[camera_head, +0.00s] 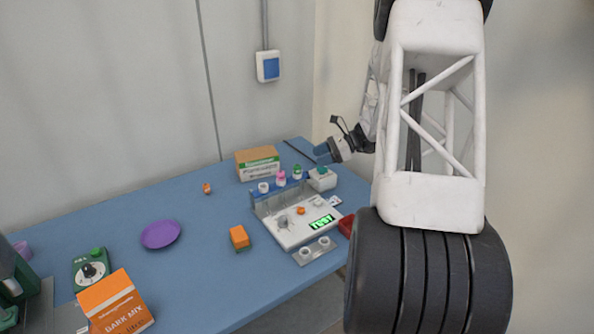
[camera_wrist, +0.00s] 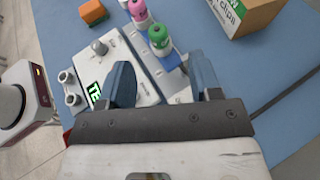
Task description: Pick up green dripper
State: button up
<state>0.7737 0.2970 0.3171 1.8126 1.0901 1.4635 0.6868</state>
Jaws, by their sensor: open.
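The green dripper (camera_head: 297,172) is a small bottle with a green cap. In the wrist view the green dripper (camera_wrist: 159,39) appears upright, beyond and roughly between my two fingers. My gripper (camera_head: 322,153) is open and empty, with its blue fingers (camera_wrist: 160,62) apart. In the head view it is above and to the right of the dripper, apart from it.
The white instrument (camera_head: 292,233) with a green display stands on the blue table (camera_head: 195,212). A cardboard box (camera_head: 257,164) is behind the rack. A white block with a green top (camera_head: 322,179) is just right of the dripper. An orange block (camera_head: 239,237) and purple plate (camera_head: 160,234) lie left.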

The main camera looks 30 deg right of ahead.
aim_at(297, 171)
jog(key=shift+x, duration=1)
jog(key=shift+a+f, duration=0.1)
jog(key=shift+x, duration=2.45)
jog(key=shift+s+f, duration=0.15)
jog(key=c, duration=1)
